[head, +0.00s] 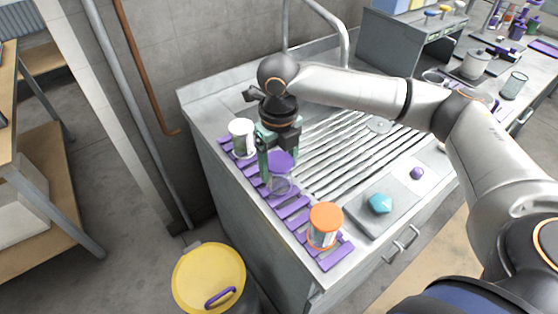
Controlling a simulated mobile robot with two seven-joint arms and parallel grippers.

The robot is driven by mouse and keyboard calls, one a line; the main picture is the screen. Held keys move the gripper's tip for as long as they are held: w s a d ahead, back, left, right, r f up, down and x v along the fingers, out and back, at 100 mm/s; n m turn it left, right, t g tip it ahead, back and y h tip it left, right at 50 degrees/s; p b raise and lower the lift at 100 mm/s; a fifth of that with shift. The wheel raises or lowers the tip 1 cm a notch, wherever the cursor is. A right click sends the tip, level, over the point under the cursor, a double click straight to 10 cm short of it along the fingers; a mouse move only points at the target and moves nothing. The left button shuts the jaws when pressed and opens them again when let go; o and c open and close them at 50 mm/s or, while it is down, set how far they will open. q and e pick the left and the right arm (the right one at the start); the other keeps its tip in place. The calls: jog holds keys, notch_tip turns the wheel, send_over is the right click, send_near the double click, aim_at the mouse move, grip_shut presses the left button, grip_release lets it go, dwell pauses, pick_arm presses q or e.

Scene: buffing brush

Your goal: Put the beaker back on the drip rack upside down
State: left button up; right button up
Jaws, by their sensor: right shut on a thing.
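The beaker (281,183) has a clear body and a purple end that faces up, so it appears upside down. It is over the middle of the purple slatted drip rack (292,207). I cannot tell whether its lower rim touches the slats. My right gripper (272,168) points down from above and is shut on the beaker, with green fingers at its side. Part of the beaker is hidden by the gripper. My left gripper is not in view.
An orange-topped jar (325,224) stands near the rack's front end and a white-topped jar (242,136) near its back end. A grooved steel drainboard (340,150) lies to the right. A teal object (379,203) sits on a grey plate. A yellow-lidded bin (207,275) stands below.

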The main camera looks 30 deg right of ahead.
jog(key=shift+f, duration=0.5)
dwell(0.5)
jog(key=o, duration=1.5)
notch_tip(320, 180, up, 12)
jog(key=shift+r, duration=0.25)
